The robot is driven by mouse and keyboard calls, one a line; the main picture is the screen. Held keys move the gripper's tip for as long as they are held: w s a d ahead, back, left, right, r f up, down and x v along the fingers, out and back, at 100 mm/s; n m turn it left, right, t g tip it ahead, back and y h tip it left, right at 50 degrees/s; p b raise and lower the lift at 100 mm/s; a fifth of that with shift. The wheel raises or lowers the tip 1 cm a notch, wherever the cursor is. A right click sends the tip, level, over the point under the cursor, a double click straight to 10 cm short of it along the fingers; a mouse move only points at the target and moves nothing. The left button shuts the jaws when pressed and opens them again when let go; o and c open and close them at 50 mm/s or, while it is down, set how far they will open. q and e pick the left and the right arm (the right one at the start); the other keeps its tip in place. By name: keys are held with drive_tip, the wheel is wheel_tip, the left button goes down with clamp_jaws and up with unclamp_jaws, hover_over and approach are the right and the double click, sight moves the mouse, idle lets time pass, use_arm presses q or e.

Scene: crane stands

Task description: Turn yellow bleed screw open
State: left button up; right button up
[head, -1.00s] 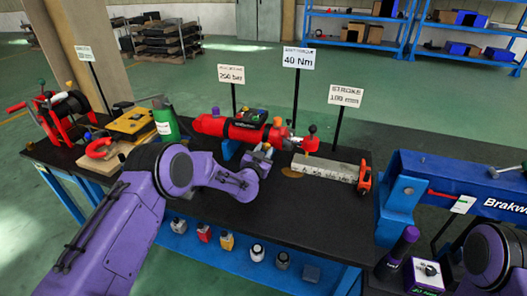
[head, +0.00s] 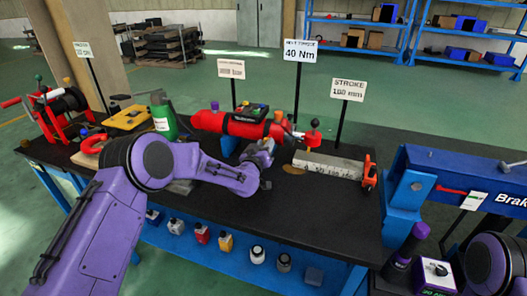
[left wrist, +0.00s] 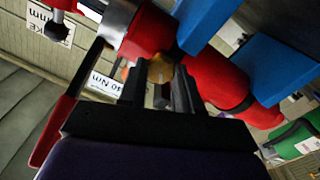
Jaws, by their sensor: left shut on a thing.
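A red hydraulic cylinder (head: 225,123) lies across the back of the black bench, and its red body (left wrist: 215,75) fills the middle of the left wrist view. In the head view my left gripper (head: 263,152) is at the cylinder's right end, and the screw is hidden there. My right gripper is not in view.
A grey block (head: 328,166) with markings lies right of my left gripper. Signs rise behind, including 40 Nm (head: 301,51). A blue press frame (head: 440,178) stands right. The bench front is mostly clear.

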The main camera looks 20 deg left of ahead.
use_arm(q)
drive_tip(key=shift+a+f+n+b, duration=0.1)
drive_tip(key=shift+n+b, duration=2.3)
drive_tip(key=shift+n, duration=1)
drive_tip(key=shift+f+n+b, duration=0.1)
drive_tip(key=shift+n+b, duration=2.3)
drive_tip(key=shift+n, duration=1)
drive_tip(key=o, duration=1.1)
drive_tip(key=shift+s+r, duration=0.1)
drive_tip(key=shift+c, duration=0.2)
